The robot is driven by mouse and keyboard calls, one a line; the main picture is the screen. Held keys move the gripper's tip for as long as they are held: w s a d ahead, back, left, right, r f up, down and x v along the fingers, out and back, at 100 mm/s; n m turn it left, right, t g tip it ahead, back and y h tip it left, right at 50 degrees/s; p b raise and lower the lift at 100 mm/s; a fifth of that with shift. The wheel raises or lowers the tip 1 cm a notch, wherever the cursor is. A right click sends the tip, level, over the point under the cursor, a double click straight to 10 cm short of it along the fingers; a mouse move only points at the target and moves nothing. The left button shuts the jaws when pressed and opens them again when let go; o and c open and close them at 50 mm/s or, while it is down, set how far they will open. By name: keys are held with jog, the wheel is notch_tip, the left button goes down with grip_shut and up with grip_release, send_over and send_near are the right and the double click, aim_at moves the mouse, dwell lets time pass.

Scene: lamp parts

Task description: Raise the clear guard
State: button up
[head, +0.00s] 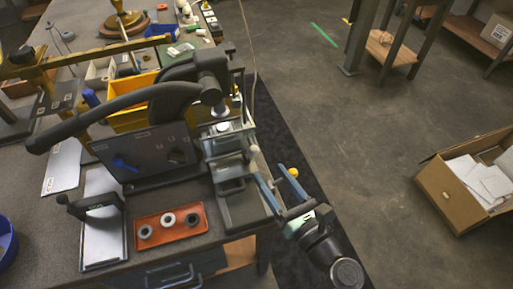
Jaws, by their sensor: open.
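The clear guard (228,142) appears as a see-through panel in a light metal frame at the front of the dark bench press (211,75). Its edges are hard to make out, and I cannot tell its exact height. A small pale knob (254,149) shows at its right side. My gripper (270,171) is to the right of the guard and below the knob, near the bench's right edge. Its two blue fingers are spread apart and point up and left toward the press. Nothing shows between them, and they look apart from the guard.
An orange tray (170,228) with three rings lies in front. The press's long dark lever (110,106) reaches left. A yellow bin (130,117) is behind. Open floor lies right, with a cardboard box (450,200).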

aim_at(254, 151)
jog(key=x, duration=0.8)
jog(key=shift+w+a, duration=0.15)
jog(key=shift+w, duration=0.15)
grip_shut()
dwell(1.0)
